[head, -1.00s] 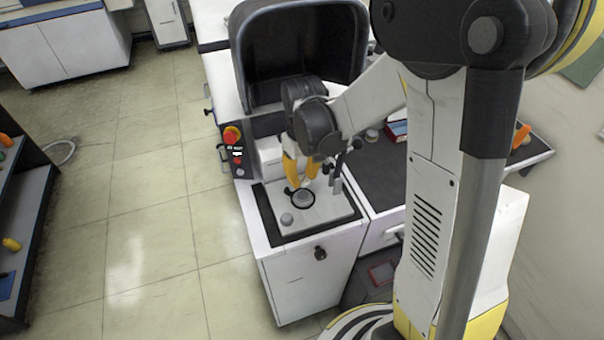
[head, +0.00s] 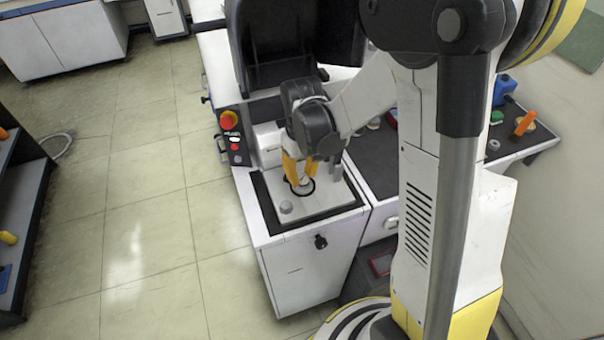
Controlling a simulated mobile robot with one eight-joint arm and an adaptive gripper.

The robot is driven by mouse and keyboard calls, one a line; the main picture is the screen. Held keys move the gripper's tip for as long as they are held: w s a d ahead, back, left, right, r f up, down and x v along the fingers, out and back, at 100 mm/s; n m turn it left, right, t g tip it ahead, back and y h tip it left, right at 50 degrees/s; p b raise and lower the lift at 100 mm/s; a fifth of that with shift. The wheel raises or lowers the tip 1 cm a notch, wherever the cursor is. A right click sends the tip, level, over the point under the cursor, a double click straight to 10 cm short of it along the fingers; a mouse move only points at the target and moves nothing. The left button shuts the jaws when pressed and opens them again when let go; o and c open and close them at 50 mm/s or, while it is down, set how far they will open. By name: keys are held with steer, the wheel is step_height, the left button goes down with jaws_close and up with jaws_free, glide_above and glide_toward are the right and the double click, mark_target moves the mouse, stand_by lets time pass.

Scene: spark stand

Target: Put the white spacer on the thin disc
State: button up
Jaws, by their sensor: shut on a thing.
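My gripper (head: 298,172) has yellow fingers and points down over the grey plate on top of the white stand. It is shut on a small pale piece between the fingers, which looks like the white spacer (head: 304,170); the fingers hide much of it. Just below the fingertips is a round dark ring with a pale grey disc (head: 302,189) in it, apparently the thin disc. The fingers partly cover this disc. I cannot tell whether the spacer touches it.
A small grey knob (head: 286,207) stands on the plate in front of the ring. A red button (head: 228,120) is on the panel at left. A raised black hood (head: 295,50) stands behind. A dark bench (head: 385,165) with small items lies to the right.

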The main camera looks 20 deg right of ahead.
steer(key=shift+f+b, duration=0.4)
steer(key=shift+f, duration=0.1)
steer(key=o, duration=1)
step_height(320, 180, up, 12)
steer(key=shift+r, duration=0.1)
